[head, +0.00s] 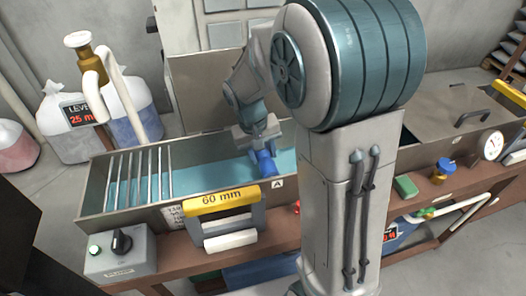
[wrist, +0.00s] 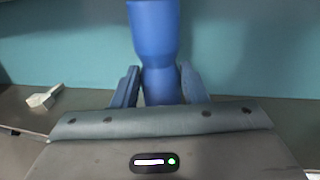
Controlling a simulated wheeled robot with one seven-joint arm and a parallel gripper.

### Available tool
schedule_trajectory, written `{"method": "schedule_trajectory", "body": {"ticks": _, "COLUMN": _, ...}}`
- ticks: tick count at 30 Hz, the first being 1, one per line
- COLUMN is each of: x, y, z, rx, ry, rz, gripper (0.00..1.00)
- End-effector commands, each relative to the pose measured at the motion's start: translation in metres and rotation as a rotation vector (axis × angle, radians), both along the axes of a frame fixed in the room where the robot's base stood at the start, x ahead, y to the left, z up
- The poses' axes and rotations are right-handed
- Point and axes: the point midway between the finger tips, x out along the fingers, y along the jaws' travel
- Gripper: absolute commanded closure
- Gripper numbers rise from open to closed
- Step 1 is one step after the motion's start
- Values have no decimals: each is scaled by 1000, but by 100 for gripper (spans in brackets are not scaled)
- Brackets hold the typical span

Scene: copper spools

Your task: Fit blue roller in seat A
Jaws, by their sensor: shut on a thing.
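The blue roller (head: 265,163) is in my gripper (head: 260,150) at the tank (head: 97,190), just behind its front wall near the label A (head: 277,183). In the wrist view the roller (wrist: 154,35) stands out between the two blue fingers of my gripper (wrist: 158,88), which are shut on its narrow waist. The seat itself is hidden from the head view, so I cannot tell whether the roller touches it. Blue-green liquid (wrist: 235,50) fills the background behind the roller.
A row of metal bars (head: 140,175) crosses the tank's left end. A yellow 60 mm gauge (head: 221,202) hangs on the front wall. A control box with a black knob (head: 121,241) stands front left. A green block (head: 405,186) and a blue-capped jar (head: 443,168) sit on the right ledge.

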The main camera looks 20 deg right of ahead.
Motion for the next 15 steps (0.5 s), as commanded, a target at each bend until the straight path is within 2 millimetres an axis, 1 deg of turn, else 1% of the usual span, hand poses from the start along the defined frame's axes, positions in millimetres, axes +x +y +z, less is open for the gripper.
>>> {"method": "schedule_trajectory", "body": {"ticks": 8, "x": 0, "y": 0, "z": -3, "rx": 0, "ry": 0, "rz": 0, "gripper": 91}}
{"method": "schedule_trajectory", "body": {"ticks": 9, "x": 0, "y": 0, "z": -3, "rx": 0, "ry": 0, "rz": 0, "gripper": 50}}
{"method": "schedule_trajectory", "body": {"ticks": 10, "x": 0, "y": 0, "z": -2, "rx": 0, "ry": 0, "rz": 0, "gripper": 41}}
{"method": "schedule_trajectory", "body": {"ticks": 11, "x": 0, "y": 0, "z": -2, "rx": 0, "ry": 0, "rz": 0, "gripper": 35}}
{"method": "schedule_trajectory", "body": {"ticks": 15, "x": 0, "y": 0, "z": -3, "rx": 0, "ry": 0, "rz": 0, "gripper": 35}}
